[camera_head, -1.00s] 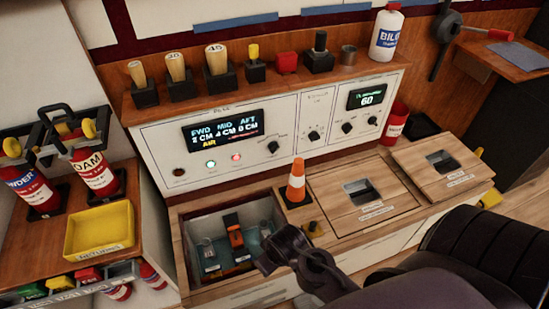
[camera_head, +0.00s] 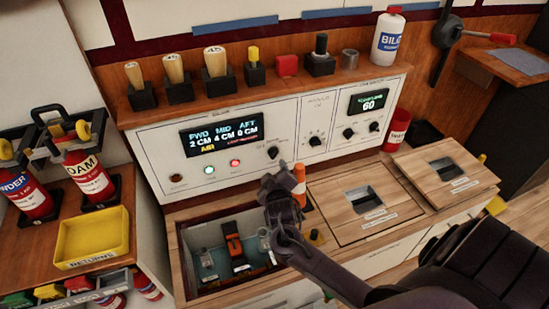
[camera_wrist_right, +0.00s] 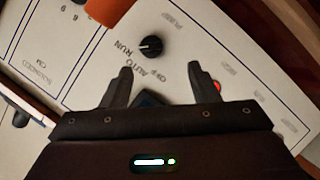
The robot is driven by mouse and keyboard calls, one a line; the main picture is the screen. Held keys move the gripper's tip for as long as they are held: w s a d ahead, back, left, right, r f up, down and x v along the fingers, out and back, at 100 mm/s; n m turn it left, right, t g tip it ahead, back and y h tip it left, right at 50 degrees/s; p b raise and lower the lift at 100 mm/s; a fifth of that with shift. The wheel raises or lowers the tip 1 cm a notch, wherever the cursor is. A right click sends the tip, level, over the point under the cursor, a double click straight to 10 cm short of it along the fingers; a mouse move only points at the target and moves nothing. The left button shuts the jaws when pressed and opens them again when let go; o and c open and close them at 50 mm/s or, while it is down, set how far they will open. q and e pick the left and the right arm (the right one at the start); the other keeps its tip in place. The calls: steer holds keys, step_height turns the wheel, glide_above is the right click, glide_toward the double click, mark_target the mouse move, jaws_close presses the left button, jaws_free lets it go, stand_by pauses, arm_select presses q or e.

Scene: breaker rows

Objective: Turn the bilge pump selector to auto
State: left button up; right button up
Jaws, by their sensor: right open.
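The bilge pump selector looks to be the black knob (camera_head: 273,152) on the white panel, right of the display. In the right wrist view a black knob (camera_wrist_right: 150,46) with a white mark has AUTO, RUN and OFF lettered beside it. I cannot tell which label the mark points to. My right gripper (camera_wrist_right: 160,72) is open and empty, with the knob ahead of its fingertips and apart from them. In the head view the right gripper (camera_head: 275,180) is just below the selector. My left gripper is not in view.
The orange cone (camera_head: 299,180) stands close to the right gripper, partly hidden by it. An open bin (camera_head: 190,265) lies below the arm. More knobs (camera_head: 315,140) sit to the right on the panel. The shelf (camera_head: 200,102) above carries several handles.

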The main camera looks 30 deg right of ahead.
mark_target(274, 155)
steer(key=shift+h, duration=0.3)
steer(key=x, duration=0.2)
steer(key=b+x, duration=0.1)
steer(key=x, duration=0.4)
steer(key=shift+w+d+r+b, duration=0.25)
steer(key=shift+d+r+b, duration=0.05)
steer(key=shift+d, duration=0.1)
steer(key=shift+w+d, duration=0.2)
steer(key=shift+w, duration=0.2)
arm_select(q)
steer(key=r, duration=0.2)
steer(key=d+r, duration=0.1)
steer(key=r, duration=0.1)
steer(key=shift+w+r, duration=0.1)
arm_select(e)
steer(key=shift+c, duration=0.3)
steer(key=c, duration=0.9)
